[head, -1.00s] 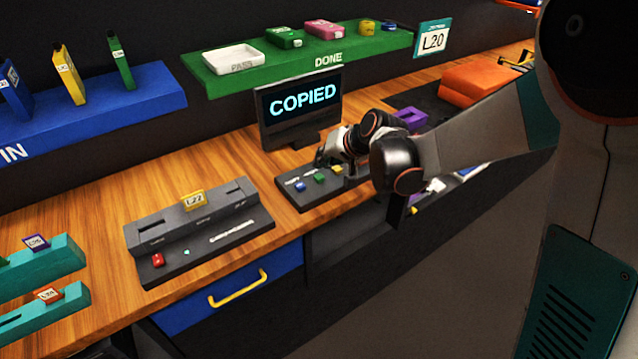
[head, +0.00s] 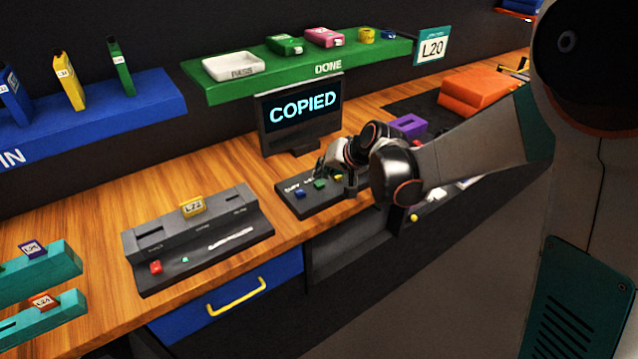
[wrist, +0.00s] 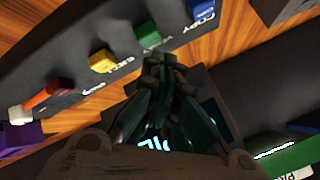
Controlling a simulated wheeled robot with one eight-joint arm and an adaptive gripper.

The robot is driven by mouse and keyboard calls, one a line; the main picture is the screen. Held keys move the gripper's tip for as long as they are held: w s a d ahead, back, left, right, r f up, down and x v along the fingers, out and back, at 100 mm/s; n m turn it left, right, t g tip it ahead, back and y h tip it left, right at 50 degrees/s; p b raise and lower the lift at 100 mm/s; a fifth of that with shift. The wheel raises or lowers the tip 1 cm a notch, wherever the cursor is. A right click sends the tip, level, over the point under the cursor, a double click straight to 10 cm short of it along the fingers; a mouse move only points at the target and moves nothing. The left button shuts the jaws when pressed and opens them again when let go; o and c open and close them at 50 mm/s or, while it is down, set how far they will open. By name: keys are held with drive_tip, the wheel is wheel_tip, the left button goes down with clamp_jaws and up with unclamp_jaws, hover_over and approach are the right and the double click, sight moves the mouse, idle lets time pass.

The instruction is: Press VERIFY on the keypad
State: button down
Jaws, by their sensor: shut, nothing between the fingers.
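The dark keypad (head: 311,208) lies on the bench in front of the monitor (head: 302,110), which reads COPIED. Its buttons stand in a row: blue (wrist: 202,11), labelled COPY, green (wrist: 148,34), whose label is small and hard to read but sits where VERIFY would be, and yellow (wrist: 102,61). A red-orange button (wrist: 48,94) and a white button (wrist: 21,113) follow. My gripper (wrist: 161,62) is shut and empty, its fingertips close by the green button.
A grey slotted unit (head: 200,240) with a yellow L22 cartridge stands left of the keypad. A purple block (head: 408,124) and an orange case (head: 480,90) are to the right. The green DONE shelf (head: 330,67) is above, behind the monitor.

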sight(322, 182)
drive_tip(key=shift+f, duration=0.1)
idle(0.5)
drive_tip(key=shift+f+b, duration=0.35)
drive_tip(key=shift+f+b, duration=0.4)
drive_tip(key=shift+f, duration=0.1)
idle(0.7)
drive_tip(key=shift+r, duration=0.2)
drive_tip(key=shift+r+p, duration=0.65)
drive_tip(key=shift+r, duration=0.15)
drive_tip(key=shift+r+p, duration=1.75)
drive_tip(key=shift+r, duration=0.7)
